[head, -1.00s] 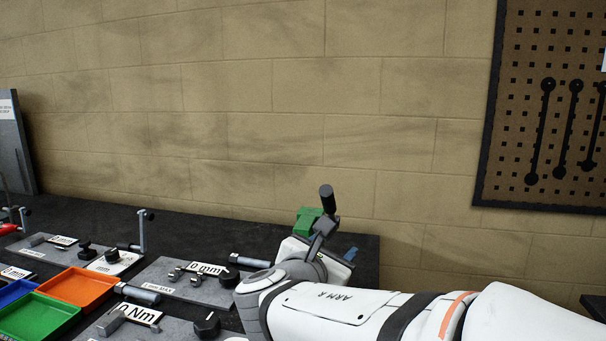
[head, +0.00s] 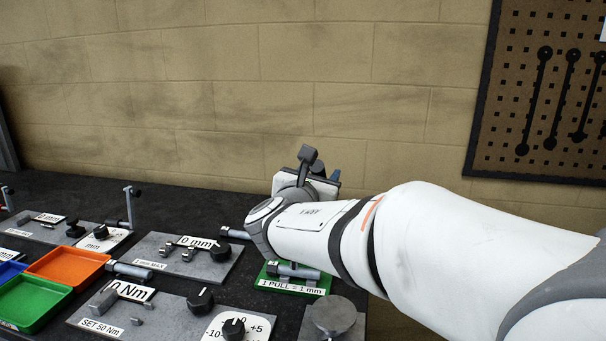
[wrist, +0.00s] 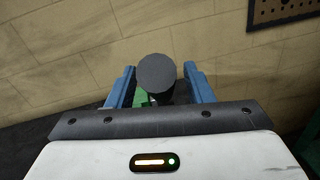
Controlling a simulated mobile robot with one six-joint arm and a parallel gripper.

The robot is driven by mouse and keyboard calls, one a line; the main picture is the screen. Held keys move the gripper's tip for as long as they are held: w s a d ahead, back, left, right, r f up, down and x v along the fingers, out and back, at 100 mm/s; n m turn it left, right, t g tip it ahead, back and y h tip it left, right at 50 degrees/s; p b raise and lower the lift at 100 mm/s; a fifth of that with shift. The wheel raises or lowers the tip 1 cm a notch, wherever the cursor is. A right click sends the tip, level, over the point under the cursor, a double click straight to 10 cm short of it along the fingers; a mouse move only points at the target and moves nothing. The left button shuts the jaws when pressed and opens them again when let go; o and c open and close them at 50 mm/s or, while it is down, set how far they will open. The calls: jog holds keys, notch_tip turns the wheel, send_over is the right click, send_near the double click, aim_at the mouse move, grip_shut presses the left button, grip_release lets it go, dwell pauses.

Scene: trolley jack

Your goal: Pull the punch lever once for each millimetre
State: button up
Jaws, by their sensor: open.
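The punch lever shows in the wrist view as a dark grey round knob (wrist: 156,72), seen nearly end-on. My gripper (wrist: 160,76) is open, with one blue finger on each side of the knob and a visible gap at both sides. How deep the knob sits between the fingers is hard to tell. A bit of green shows behind it. In the head view the punch's green base (head: 270,283) bears the label "1 PULL = 1 mm". My gripper (head: 334,175) is above and behind this base, and my arm hides most of the punch.
Left of the punch, a grey plate (head: 165,270) carries a "0 mm" sign (head: 197,242) and a black knob. An orange tray (head: 68,266) and a green tray (head: 30,305) lie further left. A "SET 50 Nm" plate (head: 150,322) is in front. A brick wall (head: 220,90) stands behind.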

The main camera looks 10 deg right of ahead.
jog(key=shift+c, duration=0.2)
grip_shut()
dwell(0.4)
